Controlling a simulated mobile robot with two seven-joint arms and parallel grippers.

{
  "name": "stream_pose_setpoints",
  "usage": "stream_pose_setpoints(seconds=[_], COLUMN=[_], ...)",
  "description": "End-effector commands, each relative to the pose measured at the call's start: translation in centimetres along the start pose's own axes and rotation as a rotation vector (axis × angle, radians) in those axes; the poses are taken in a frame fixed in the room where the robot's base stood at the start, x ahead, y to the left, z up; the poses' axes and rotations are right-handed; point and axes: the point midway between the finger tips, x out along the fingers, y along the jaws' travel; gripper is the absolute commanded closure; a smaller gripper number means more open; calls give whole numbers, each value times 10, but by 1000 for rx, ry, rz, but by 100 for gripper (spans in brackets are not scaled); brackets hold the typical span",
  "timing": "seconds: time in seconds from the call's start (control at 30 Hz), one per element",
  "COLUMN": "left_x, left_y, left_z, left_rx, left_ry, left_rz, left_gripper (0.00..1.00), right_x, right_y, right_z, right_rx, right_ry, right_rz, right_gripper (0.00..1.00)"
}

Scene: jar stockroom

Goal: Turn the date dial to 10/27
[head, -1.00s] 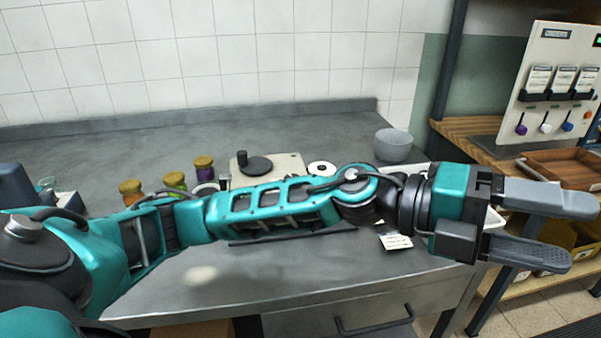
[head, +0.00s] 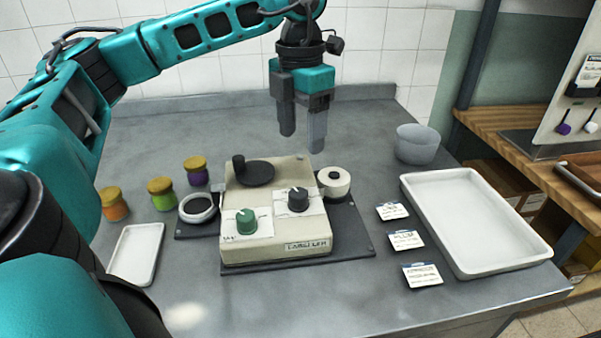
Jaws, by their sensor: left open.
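A cream labelling machine (head: 275,257) stands on a dark base plate in the middle of the grey table. Its front face has a green knob (head: 246,221) on the left and a black knob (head: 298,199) on the right, each on a white printed plate. The print is too small to read, so I cannot tell which one is the date dial or its setting. A black crank disc (head: 254,173) sits on top at the back. My left gripper (head: 302,145) is open and empty, pointing down above and behind the machine. My right gripper is not in view.
Jars with orange (head: 115,204), green (head: 161,194) and purple (head: 196,171) contents stand at left, near a small white tray (head: 136,254). Label cards (head: 406,240) and a large white tray (head: 475,220) lie at right, with a grey bowl (head: 416,145) behind. A label roll (head: 334,182) flanks the machine.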

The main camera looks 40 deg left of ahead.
Motion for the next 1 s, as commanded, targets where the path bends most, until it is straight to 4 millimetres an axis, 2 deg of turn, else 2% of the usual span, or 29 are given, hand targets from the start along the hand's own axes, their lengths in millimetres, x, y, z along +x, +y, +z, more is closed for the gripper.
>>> stream_pose_setpoints(seconds=[0.17, 0.27, 0.7, 0.83, 1.0], left_x=[5, 18, 104, 119, 127], left_y=[4, 4, 5, 5, 5], left_z=[-2, -2, -3, -2, -3], left_rx=[-10, -10, -8, -8, -9], left_ry=[7, 8, 9, 6, 6], left_rz=[13, 13, 11, 11, 10], left_gripper=[35, 35, 35, 35, 35], right_x=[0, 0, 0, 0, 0], right_y=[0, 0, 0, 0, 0], right_z=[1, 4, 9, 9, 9], right_rx=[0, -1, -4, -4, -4], right_ry=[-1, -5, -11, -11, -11], right_rz=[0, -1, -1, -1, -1], right_gripper=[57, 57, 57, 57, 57])
